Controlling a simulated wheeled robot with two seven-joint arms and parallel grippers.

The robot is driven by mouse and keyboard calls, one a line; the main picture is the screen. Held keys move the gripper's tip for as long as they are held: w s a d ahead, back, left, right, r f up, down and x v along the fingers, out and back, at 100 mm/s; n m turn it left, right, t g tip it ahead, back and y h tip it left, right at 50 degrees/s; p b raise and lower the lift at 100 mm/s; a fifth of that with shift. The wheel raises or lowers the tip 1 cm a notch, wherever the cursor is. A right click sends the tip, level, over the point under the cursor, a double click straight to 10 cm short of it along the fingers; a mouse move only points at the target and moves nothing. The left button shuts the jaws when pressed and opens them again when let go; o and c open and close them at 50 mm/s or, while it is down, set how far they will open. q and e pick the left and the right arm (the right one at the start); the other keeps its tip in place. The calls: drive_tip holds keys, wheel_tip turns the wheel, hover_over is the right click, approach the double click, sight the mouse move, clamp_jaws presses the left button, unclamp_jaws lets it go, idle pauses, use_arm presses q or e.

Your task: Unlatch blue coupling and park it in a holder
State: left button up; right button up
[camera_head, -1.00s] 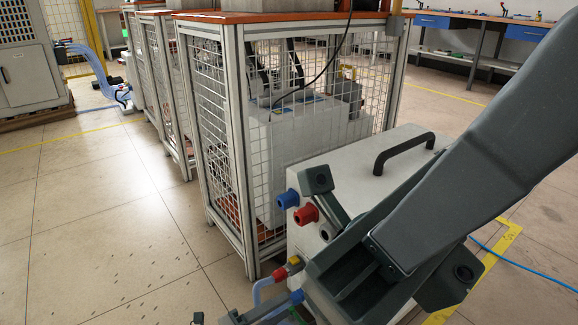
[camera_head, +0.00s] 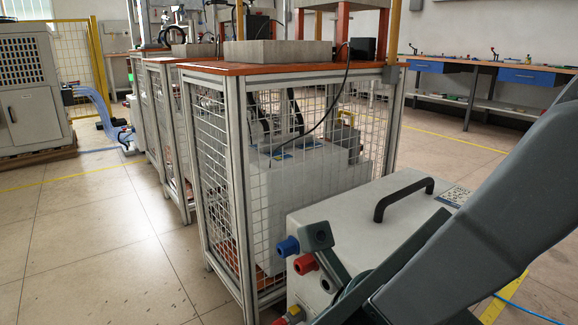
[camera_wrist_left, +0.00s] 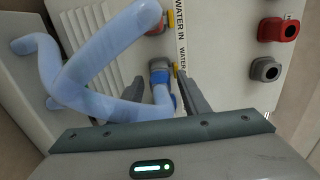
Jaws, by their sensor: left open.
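In the left wrist view the blue coupling (camera_wrist_left: 160,70) sits at the WATER IN panel with a translucent blue hose (camera_wrist_left: 95,85) close by. My left gripper (camera_wrist_left: 161,74) is open, with one finger on each side of the coupling; I cannot tell whether they touch it. It is out of the head view. In the head view the grey heater box (camera_head: 350,225) has blue (camera_head: 288,246) and red (camera_head: 305,264) fittings. My other arm crosses the box from the right; part of its dark end (camera_head: 318,236) shows beside the blue fitting, and its fingers cannot be made out. No holder is identifiable.
A red fitting (camera_wrist_left: 278,30) and grey fitting (camera_wrist_left: 265,69) are on the panel, right of the left gripper. A caged workbench (camera_head: 300,72) stands close behind the heater. Its black handle (camera_head: 404,190) rises from the top. Floor at the left (camera_head: 100,240) is clear.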

use_arm(q)
drive_tip(key=shift+p, duration=0.45)
idle(0.9)
clamp_jaws()
drive_tip(key=shift+s+a, duration=0.15)
drive_tip(key=shift+a, duration=0.05)
drive_tip(key=shift+p+v, duration=0.55)
drive_tip(key=shift+v, duration=2.2)
drive_tip(key=shift+r, duration=0.15)
